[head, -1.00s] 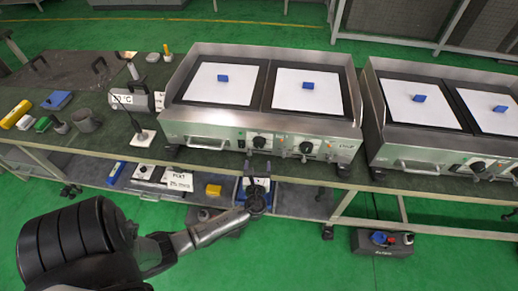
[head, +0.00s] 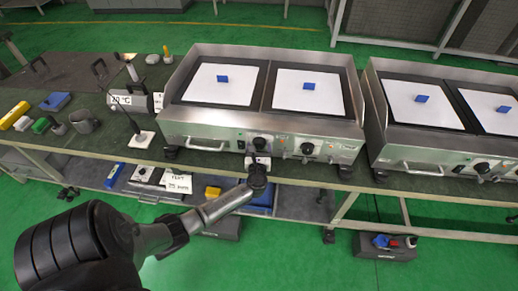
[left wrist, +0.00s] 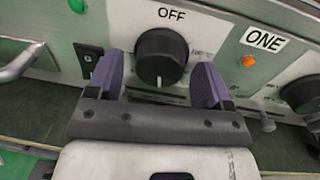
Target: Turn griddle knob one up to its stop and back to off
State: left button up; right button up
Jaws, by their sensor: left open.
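The black round griddle knob (head: 260,143) is on the front panel of the left griddle (head: 220,123). In the left wrist view the knob (left wrist: 162,53) sits under the word OFF, with a pale mark at its lower edge. My left gripper (head: 258,161) is just in front of the panel at this knob. In the left wrist view its purple fingers (left wrist: 158,70) are open, one on each side of the knob, with gaps showing. I cannot tell how far they reach around it. The ONE label (left wrist: 264,40) is right of the knob, above an orange light (left wrist: 248,61). My right gripper is not in view.
A second black knob (left wrist: 302,93) is further right on the panel. A black switch (left wrist: 88,58) and a metal handle (left wrist: 22,62) are left of the fingers. A second griddle (head: 410,147) stands to the right.

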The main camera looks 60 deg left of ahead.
pick_arm(q)
jog(key=shift+c, duration=0.4)
jog(key=c, duration=0.8)
jog(key=shift+c, duration=0.2)
